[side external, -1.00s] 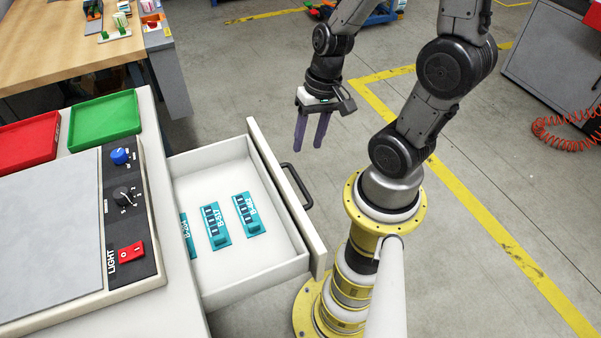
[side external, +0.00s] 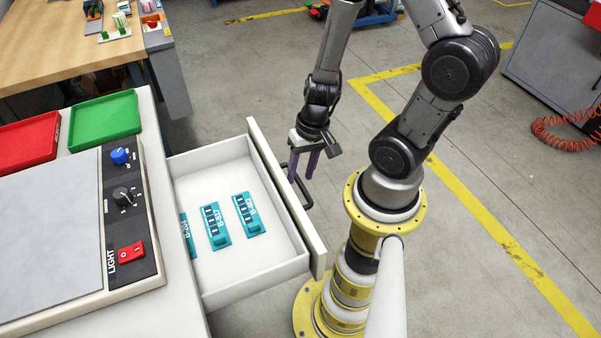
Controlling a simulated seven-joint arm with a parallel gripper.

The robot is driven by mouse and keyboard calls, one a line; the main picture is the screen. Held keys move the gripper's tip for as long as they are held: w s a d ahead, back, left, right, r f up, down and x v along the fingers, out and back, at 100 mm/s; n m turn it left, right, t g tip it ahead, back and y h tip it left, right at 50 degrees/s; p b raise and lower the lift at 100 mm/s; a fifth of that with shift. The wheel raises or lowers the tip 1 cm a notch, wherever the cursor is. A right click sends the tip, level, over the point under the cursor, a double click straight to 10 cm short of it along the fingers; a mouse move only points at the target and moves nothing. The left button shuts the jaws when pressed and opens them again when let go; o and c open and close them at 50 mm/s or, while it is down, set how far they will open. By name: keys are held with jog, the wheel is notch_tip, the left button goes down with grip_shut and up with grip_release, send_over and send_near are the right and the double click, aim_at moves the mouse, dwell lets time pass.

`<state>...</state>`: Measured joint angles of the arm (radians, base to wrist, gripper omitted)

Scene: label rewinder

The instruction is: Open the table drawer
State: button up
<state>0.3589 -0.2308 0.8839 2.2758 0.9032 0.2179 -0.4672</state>
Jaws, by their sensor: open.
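The white table drawer (side external: 285,195) stands pulled out from the white table, its inside showing. Several teal labelled parts (side external: 248,215) lie on its floor. The dark drawer handle (side external: 306,198) is on the drawer's outer front face, partly hidden behind my gripper's fingers. My gripper (side external: 303,174) points down at the handle with its purple fingers apart and no object held. Its fingertips overlap the handle's far end in the picture; I cannot tell whether they touch it.
On the table are a green tray (side external: 104,122), a red tray (side external: 30,144) and a control panel (side external: 130,215) with knobs and a red switch. A wooden bench (side external: 60,50) stands behind. The floor right of the drawer is clear up to my base.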

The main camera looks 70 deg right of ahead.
jog(key=shift+f, duration=0.35)
grip_shut()
dwell(1.4)
